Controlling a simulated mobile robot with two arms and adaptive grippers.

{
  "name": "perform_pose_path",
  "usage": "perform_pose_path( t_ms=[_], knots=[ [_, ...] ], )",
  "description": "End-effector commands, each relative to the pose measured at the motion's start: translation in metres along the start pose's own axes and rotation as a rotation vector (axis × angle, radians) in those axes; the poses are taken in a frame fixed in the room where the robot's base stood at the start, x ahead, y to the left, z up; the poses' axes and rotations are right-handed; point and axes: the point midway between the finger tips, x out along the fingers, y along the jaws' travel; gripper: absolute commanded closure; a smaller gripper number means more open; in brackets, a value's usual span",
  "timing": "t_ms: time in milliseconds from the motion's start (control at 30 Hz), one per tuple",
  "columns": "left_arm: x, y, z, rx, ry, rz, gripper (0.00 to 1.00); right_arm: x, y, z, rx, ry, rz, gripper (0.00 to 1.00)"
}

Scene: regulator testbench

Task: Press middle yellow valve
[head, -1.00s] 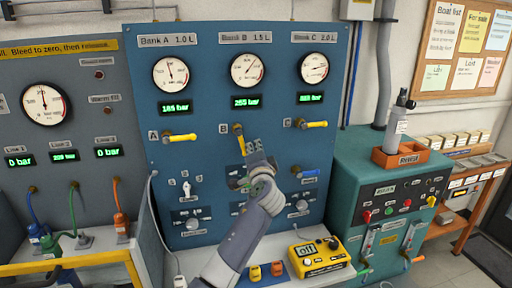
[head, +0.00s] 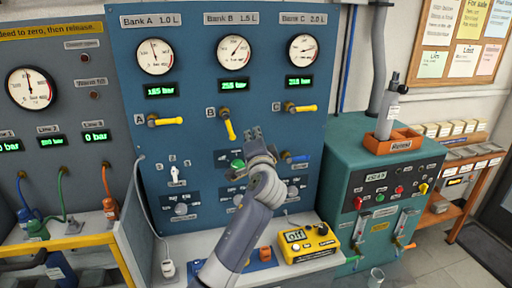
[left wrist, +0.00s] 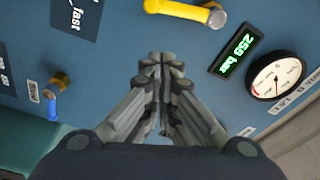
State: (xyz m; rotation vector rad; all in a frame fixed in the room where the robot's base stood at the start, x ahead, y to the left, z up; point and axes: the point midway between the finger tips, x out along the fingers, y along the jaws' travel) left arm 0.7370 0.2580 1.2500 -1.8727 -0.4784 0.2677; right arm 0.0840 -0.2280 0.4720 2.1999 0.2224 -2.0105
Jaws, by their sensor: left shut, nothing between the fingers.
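The middle yellow valve B (head: 228,124) is on the blue panel, below the Bank B gauge. Its lever hangs downward, tilted slightly right. The depth gap to the panel is unclear. My right gripper is not in view.
Yellow valves A (head: 166,121) and C (head: 300,108) lie horizontal on either side. A blue lever (head: 296,158) and a green knob (head: 238,166) are near the left gripper. A yellow device (head: 310,243) stands on the ledge below. A teal cabinet (head: 345,165) is at right.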

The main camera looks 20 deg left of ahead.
Motion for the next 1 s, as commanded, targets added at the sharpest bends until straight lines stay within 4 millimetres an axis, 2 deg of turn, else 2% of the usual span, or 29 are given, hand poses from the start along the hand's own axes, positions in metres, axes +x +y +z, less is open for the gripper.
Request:
perform_pose_path(
  t_ms=[100, 300, 500, 867, 933, 1000],
  knots=[
    [-0.019, 0.002, 0.0, -0.003, 0.003, 0.0, 1.0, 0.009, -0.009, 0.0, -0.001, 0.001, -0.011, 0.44],
    [-0.038, 0.001, 0.0, 0.0, 0.002, 0.0, 1.0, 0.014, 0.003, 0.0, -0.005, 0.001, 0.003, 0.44],
    [-0.042, -0.001, 0.0, 0.0, 0.001, 0.0, 1.0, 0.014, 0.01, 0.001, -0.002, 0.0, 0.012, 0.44],
    [-0.042, 0.0, 0.0, 0.0, 0.001, 0.001, 1.0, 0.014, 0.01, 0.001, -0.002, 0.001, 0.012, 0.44],
    [-0.043, 0.004, 0.002, -0.005, -0.002, 0.01, 1.0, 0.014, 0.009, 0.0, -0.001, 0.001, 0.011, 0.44],
    [-0.047, 0.018, 0.011, -0.022, -0.011, 0.042, 1.0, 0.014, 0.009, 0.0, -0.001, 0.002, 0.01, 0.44]
  ],
)
